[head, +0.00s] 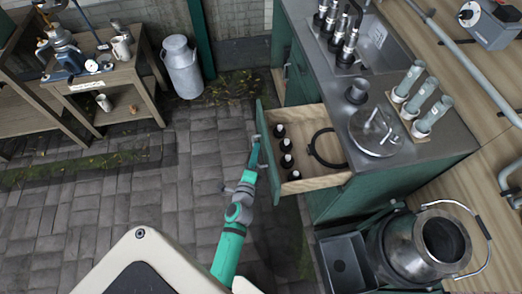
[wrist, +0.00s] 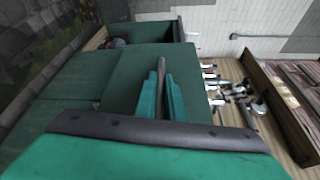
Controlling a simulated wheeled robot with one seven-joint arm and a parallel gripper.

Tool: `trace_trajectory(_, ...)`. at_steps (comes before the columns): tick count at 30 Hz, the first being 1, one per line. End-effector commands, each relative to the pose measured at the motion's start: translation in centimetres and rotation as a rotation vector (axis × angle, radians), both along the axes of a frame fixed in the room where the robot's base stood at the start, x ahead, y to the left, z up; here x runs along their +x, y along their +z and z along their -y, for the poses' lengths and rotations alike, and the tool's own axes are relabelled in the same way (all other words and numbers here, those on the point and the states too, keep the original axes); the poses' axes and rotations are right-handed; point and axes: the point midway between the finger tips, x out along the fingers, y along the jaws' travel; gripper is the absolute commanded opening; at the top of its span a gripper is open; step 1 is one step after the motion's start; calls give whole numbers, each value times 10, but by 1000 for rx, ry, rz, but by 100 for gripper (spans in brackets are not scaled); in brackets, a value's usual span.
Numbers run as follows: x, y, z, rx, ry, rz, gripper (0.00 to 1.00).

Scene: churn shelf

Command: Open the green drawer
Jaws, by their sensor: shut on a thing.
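The green drawer (head: 318,183) stands pulled out from the green bench, its wooden inside showing from above. Several dark bottles (head: 287,160) and a black ring (head: 318,148) lie or stand in it. My gripper (head: 256,143) is at the outer side of the green drawer front, shut on its handle. In the wrist view the teal fingers (wrist: 161,78) close around a thin grey bar, the handle (wrist: 161,64), in front of a flat green panel (wrist: 118,72). The grip itself is partly hidden by the fingers.
The bench top (head: 400,155) holds a round metal lid (head: 375,130) and several grey-capped tubes (head: 433,115). A metal churn (head: 425,245) stands at the lower right. A milk can (head: 182,66) stands by the wall. The paved floor left of the drawer is clear.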

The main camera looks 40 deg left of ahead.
Motion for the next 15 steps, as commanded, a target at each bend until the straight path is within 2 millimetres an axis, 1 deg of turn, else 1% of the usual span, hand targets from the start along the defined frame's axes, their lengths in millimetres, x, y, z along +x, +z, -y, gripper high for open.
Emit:
trace_trajectory(9,0,0,0,-1,-2,1,0)
trace_trajectory(10,0,0,0,-1,-2,1,12)
trace_trajectory(12,0,0,1,-1,-2,1,28)
trace_trajectory(15,0,0,0,-1,-2,1,28)
